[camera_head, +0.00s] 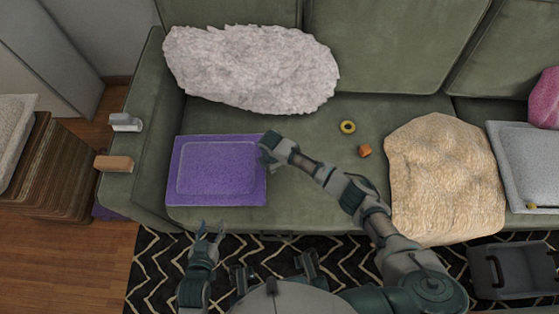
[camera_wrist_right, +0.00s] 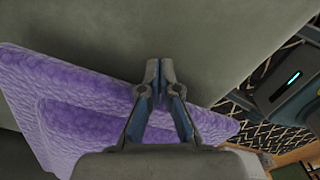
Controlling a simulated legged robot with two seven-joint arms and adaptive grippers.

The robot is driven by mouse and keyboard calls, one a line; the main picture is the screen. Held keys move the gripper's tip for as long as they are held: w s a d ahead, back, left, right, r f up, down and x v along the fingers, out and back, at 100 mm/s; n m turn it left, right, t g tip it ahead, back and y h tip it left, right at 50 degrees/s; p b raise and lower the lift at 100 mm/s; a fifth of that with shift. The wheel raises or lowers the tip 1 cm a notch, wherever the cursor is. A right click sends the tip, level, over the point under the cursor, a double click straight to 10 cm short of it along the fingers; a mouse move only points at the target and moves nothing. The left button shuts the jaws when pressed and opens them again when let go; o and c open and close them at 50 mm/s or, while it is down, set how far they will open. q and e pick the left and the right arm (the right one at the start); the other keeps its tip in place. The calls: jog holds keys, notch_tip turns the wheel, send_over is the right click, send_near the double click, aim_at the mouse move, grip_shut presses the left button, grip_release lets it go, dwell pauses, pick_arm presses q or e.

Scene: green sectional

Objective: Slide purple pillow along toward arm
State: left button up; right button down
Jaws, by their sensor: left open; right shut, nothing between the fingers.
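The purple pillow (camera_head: 215,172) lies flat on the green sofa seat at the left, close to the sofa's left arm (camera_head: 148,150). My right gripper (camera_head: 268,155) is shut and empty at the pillow's right edge. In the right wrist view the shut fingertips (camera_wrist_right: 160,65) are over the seat fabric, and the purple pillow (camera_wrist_right: 80,115) spreads to the left and behind the fingers. I cannot tell whether they touch it. My left gripper (camera_head: 208,230) is open and empty in front of the sofa, below the pillow in the picture.
A fluffy white pillow (camera_head: 250,70) leans at the back. A yellow ring (camera_head: 348,127), an orange cube (camera_head: 365,150), a beige cushion (camera_head: 445,175) and a grey cushion (camera_head: 525,165) lie to the right. Two small objects rest on the left arm. A grey bin (camera_head: 510,270) stands lower right.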

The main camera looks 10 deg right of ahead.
jog(key=shift+s+d+r+p, duration=0.15)
jog(key=shift+d+p, duration=0.1)
jog(key=shift+d, duration=0.2)
jog(key=shift+s+d+r+p, duration=0.1)
jog(key=shift+d+p, duration=0.1)
jog(key=shift+d, duration=0.25)
pick_arm(q)
notch_tip(320, 180, up, 14)
jog(key=w+t+p, duration=0.1)
jog(key=p, duration=0.8)
jog(key=shift+w, duration=0.3)
pick_arm(e)
notch_tip(320, 180, up, 12)
jog(key=shift+f, duration=0.2)
jog(key=shift+f, duration=0.1)
